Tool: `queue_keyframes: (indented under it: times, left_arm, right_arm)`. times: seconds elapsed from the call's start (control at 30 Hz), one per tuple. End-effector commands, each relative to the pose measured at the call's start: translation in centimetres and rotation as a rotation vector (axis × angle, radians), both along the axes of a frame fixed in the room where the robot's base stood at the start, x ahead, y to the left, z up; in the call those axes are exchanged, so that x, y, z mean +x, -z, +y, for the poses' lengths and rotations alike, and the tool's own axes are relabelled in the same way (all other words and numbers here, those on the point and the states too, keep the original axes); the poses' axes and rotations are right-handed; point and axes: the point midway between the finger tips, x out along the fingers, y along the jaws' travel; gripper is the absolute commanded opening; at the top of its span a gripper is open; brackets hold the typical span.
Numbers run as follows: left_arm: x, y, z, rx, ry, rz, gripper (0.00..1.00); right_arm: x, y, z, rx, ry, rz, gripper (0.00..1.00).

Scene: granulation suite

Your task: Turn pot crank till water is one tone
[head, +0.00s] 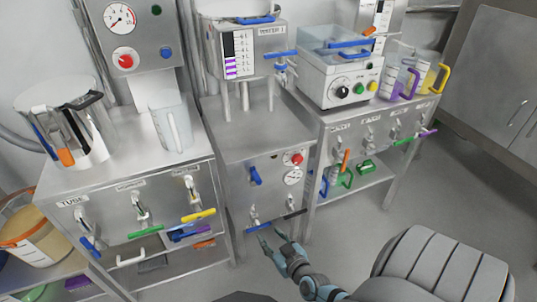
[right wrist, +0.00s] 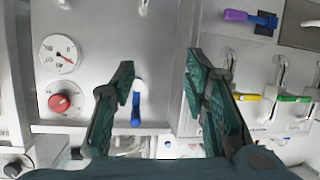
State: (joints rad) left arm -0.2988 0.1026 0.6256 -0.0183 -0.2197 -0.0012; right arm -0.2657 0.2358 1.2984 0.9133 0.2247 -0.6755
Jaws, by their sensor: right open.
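A steel pot (head: 90,140) stands on the left cabinet in the head view. A black bar-like handle (head: 84,101) lies across its top, and an orange grip (head: 66,157) shows on its side. I cannot tell for sure which part is the crank. The water inside and its tone cannot be made out. My right gripper (head: 272,238) is low in front of the middle cabinet, well away from the pot. In the right wrist view it (right wrist: 158,75) is open and empty, with a blue lever (right wrist: 136,108) beyond its fingers. My left gripper is out of view.
The left cabinet (head: 125,180) has several coloured valve handles on its front. A clear jug (head: 172,128) stands beside the pot. The middle cabinet carries a red knob (head: 296,158) and a tank (head: 240,50). Grey floor (head: 440,200) is open at right.

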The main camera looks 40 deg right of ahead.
Motion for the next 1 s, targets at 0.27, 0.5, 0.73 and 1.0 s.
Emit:
queue_keyframes:
  times: [0.27,0.5,0.73,1.0]
  left_arm:
    - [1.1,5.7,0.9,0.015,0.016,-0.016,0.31]
    - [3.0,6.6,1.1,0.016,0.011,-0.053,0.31]
    - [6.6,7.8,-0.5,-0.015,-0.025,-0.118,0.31]
    - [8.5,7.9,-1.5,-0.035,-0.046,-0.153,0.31]
  right_arm:
    - [5.2,-8.6,-3.5,-0.012,0.137,-0.361,0.41]
    - [10.2,-8.8,-5.2,-0.012,0.136,-0.363,0.41]
    - [15.9,-8.7,-7.1,-0.011,0.134,-0.360,0.41]
    - [18.4,-8.9,-7.9,-0.011,0.134,-0.358,0.41]
